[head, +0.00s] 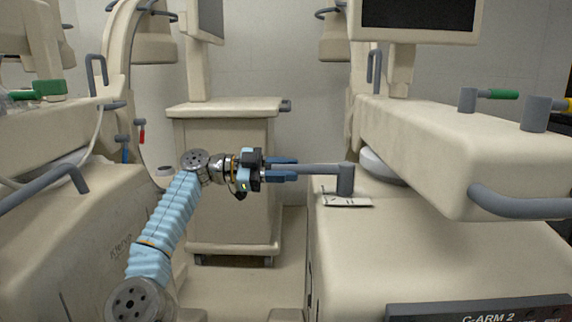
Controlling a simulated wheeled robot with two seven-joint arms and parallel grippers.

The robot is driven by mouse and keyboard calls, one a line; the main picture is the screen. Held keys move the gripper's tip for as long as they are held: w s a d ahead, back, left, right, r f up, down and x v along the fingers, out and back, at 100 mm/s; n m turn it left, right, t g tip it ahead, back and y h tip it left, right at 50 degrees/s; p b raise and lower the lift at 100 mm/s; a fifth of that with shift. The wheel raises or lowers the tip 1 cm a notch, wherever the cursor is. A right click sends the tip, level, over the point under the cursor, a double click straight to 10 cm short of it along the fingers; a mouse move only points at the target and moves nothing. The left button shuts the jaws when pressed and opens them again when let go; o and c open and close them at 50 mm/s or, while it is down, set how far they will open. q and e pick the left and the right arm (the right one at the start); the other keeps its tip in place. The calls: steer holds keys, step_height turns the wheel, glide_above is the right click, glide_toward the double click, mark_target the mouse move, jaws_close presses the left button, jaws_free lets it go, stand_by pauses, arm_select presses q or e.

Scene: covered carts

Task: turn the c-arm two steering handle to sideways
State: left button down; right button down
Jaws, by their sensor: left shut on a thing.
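The C-arm two unit (420,245) stands at the right, with a "C-ARM 2" label plate (480,312) at its lower front. Its grey steering handle (345,180) has an upright post on the top of the cream base and a bar that points left. My left gripper (290,169) comes in from the left and is shut on the left end of the bar, with blue fingers above and below it. A small white card (347,201) lies at the foot of the post. My right gripper is not in view.
Another cream C-arm unit (75,220) stands at the left. A cream cart (225,150) stands behind my arm. A grey rail (515,205) and a green-tipped lever (495,94) are on the right unit. Open floor shows between the units.

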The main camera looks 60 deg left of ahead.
arm_select(q)
steer(key=shift+r, duration=0.25)
steer(key=c, duration=1.1)
jaws_free()
steer(key=shift+o, duration=1)
steer(key=shift+f, duration=0.1)
steer(key=p+v, duration=0.1)
steer(key=v, duration=0.6)
steer(key=shift+s, duration=0.2)
steer(key=shift+a, duration=0.1)
